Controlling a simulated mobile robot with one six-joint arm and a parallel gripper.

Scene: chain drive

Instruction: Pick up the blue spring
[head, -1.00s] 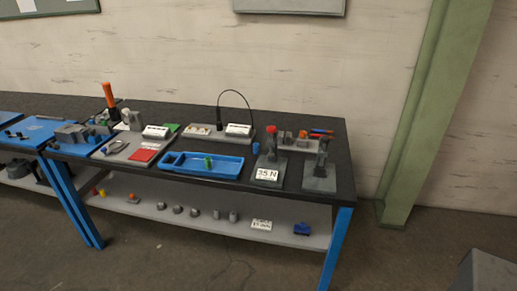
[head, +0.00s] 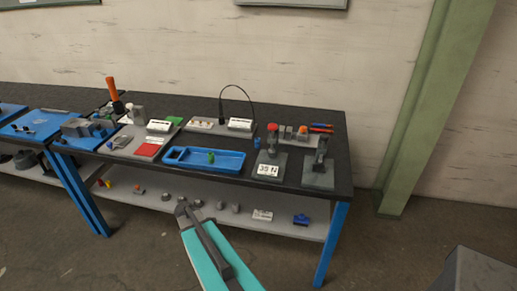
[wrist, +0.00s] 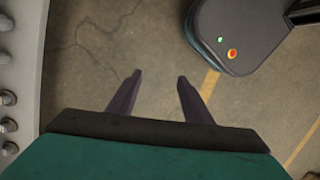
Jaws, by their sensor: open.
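A small upright blue piece (head: 257,143) stands on the black bench top, just right of the blue tray and behind the 35 N stand. It looks like the blue spring, but its coils are too small to make out. My gripper (head: 181,204) is in front of the bench at the lower middle of the head view, apart from the blue piece and to its lower left. In the wrist view my gripper (wrist: 160,78) has its two fingers spread with only bare floor between them. No spring shows in the wrist view.
The blue tray (head: 178,164) holds a green piece (head: 211,157). The 35 N stand (head: 269,166) and a dark press-like stand (head: 319,176) flank the right end. A thin black arched cable (head: 236,87) rises behind. The lower shelf (head: 290,228) carries several small parts.

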